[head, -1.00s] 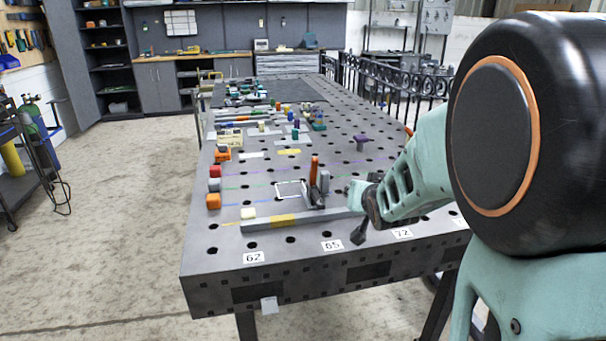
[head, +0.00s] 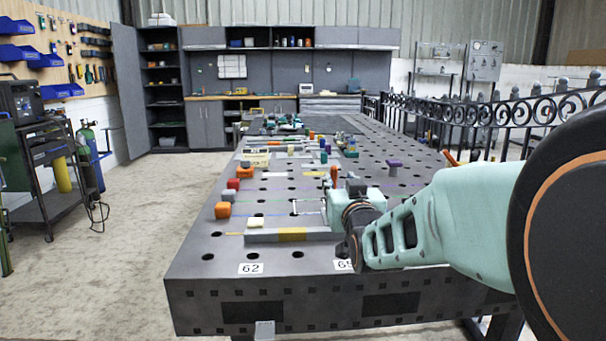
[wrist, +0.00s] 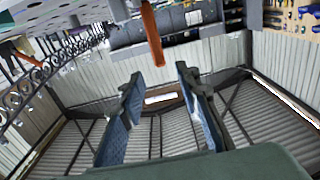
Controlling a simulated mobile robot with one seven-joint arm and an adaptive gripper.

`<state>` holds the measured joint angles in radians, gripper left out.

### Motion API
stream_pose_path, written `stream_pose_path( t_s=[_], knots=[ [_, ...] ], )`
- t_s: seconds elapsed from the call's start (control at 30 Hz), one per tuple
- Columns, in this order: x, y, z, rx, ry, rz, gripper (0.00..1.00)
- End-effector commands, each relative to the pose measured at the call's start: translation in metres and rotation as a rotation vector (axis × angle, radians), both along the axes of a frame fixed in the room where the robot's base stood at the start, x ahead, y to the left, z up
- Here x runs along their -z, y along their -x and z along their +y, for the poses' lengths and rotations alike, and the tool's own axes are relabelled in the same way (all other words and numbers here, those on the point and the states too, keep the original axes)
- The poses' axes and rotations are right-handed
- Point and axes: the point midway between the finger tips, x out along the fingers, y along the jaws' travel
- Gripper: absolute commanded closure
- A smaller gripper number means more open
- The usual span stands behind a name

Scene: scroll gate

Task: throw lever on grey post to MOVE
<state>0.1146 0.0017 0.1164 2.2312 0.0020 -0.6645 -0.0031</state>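An orange lever (head: 333,175) stands nearly upright near the front of the long grey table in the head view. My wrist covers the area just right of it, so its grey post cannot be made out clearly. In the wrist view, which is turned over, an orange lever (wrist: 151,35) reaches down from the top edge, ahead of the fingertips and in line with the space between them. My gripper (wrist: 158,76) is open, with its two blue-faced fingers apart and nothing between them. Touch with the lever is not seen. No MOVE marking can be read.
A grey bar with a yellow band (head: 292,234) lies along the table front. Orange and red blocks (head: 222,210) line the left edge. A purple piece (head: 394,166) and another orange handle (head: 450,158) are farther right. An ornate black fence (head: 480,112) runs along the right.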

Motion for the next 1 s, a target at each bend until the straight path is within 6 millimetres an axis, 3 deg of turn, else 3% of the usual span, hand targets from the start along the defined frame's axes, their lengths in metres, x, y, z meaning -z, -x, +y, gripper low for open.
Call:
stream_pose_path(
  t_s=[0.3, 0.5, 1.0],
  knots=[
    [0.003, -0.057, 0.000, 0.001, -0.003, 0.003, 0.70],
    [0.002, -0.082, 0.000, 0.000, -0.001, 0.003, 0.70],
    [0.001, -0.093, 0.000, 0.000, -0.001, 0.002, 0.72]
  ],
)
